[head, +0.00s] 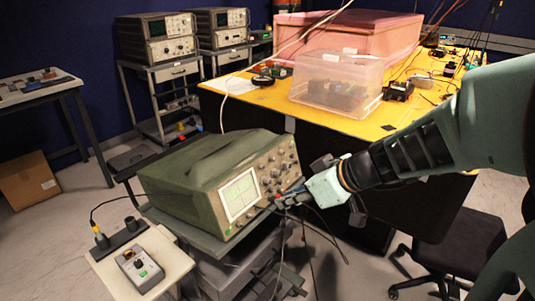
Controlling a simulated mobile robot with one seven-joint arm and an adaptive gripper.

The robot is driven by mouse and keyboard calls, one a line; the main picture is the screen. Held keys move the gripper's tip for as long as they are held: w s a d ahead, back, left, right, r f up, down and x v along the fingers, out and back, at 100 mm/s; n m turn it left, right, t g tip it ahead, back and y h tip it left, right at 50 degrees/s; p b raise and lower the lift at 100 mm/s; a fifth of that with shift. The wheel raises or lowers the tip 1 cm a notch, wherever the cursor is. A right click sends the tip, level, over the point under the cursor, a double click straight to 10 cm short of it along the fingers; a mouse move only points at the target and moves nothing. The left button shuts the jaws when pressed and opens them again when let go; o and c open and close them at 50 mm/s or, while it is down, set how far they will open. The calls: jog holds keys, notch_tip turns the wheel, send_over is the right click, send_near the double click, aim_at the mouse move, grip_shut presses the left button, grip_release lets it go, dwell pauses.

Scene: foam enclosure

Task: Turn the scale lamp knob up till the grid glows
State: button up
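A green oscilloscope (185,178) stands on a cart shelf in the middle, its front panel turned to the right. Its screen (240,194) is pale with greenish grid lines; whether that is the lamp's glow or room light I cannot tell. Several small knobs (278,163) cover the panel right of the screen. The scale lamp knob cannot be told apart from the others. My gripper (288,197) is at the lower right of this panel and hides part of it. Its fingertips are too small and mixed with cables to show whether they touch a knob or how far apart they are.
Cables (305,235) hang below the panel near my gripper. A yellow-topped bench (265,98) with a clear plastic box (337,82) stands behind. A small table with a grey control box (140,268) is at front left. A black stool (450,245) is at right.

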aim_at(259, 209)
jog(key=b+x, duration=0.1)
jog(key=x, duration=0.9)
jog(key=shift+w+a+f, duration=0.2)
jog(key=shift+c, duration=0.5)
grip_shut()
